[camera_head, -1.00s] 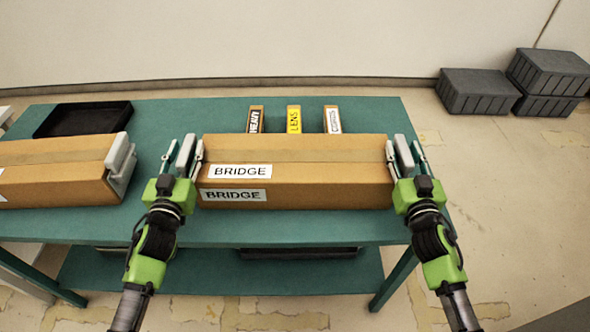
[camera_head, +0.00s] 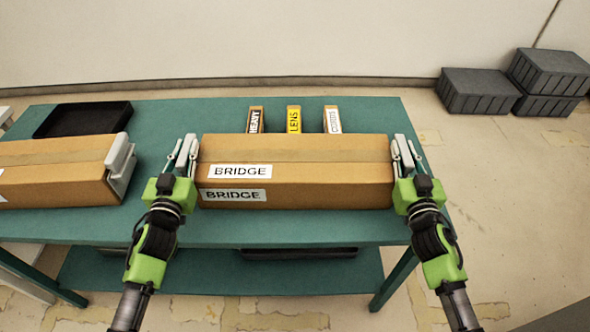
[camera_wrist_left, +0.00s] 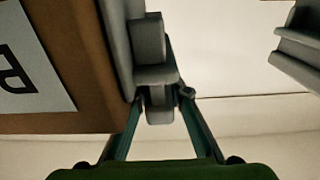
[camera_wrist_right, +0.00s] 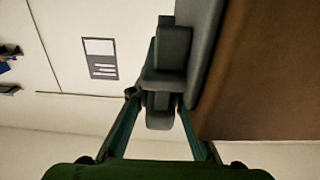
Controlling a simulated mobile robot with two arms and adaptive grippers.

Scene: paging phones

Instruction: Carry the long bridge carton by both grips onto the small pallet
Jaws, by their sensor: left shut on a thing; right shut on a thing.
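The long brown carton with BRIDGE labels (camera_head: 310,172) lies on the teal table (camera_head: 200,228), in front of me in the head view. A grey grip sits on each of its ends. My left gripper (camera_head: 188,155) is shut on the grip at the left end; that grip (camera_wrist_left: 150,45) shows between the fingers in the left wrist view. My right gripper (camera_head: 402,155) is shut on the grip at the right end, and that grip (camera_wrist_right: 167,70) shows between the fingers in the right wrist view. I cannot make out the small pallet.
A second brown carton (camera_head: 55,170) with a grey grip lies to the left. A black tray (camera_head: 82,119) is at the back left. Three small boxes stand behind the carton, including a yellow-labelled LENS box (camera_head: 293,120). Grey crates (camera_head: 478,90) stand on the floor at the right.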

